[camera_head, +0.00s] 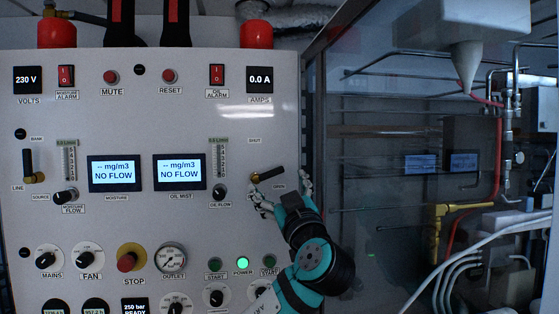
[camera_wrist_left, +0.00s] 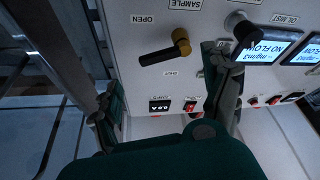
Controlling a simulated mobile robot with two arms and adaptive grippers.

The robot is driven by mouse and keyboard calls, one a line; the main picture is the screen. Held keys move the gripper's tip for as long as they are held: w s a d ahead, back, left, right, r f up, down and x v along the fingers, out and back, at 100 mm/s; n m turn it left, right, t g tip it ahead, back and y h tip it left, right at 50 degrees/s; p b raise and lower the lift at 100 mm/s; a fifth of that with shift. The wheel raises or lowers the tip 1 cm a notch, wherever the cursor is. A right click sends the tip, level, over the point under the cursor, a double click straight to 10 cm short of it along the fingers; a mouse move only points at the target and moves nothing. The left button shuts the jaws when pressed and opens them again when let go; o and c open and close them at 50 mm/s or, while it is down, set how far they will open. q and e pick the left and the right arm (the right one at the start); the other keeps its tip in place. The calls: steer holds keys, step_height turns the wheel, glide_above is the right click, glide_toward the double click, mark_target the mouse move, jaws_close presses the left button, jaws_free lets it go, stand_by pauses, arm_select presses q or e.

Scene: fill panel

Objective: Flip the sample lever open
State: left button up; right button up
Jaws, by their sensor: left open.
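The sample lever (camera_head: 268,174) is on the right side of the white panel. It has a brass pivot and a black handle that points right and slightly up in the head view. The lever also shows in the left wrist view (camera_wrist_left: 158,55), near the labels OPEN, SAMPLE and SHUT, which appear upside down. My left gripper (camera_head: 282,191) is open just below the lever, with one finger near the pivot side and the other right of the handle's end. In the left wrist view the lever lies between the spread fingers; I cannot tell whether either touches it. My right gripper is out of view.
A second lever (camera_head: 28,166) is at the panel's left. The oil flow knob (camera_head: 219,192) and oil mist display (camera_head: 180,171) are left of the gripper. A dark transparent enclosure (camera_head: 370,190) with pipes and hoses stands right of the panel.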

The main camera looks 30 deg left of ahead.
mark_target(272, 173)
arm_select(q)
steer(key=p+x, duration=0.2)
steer(key=x, duration=0.3)
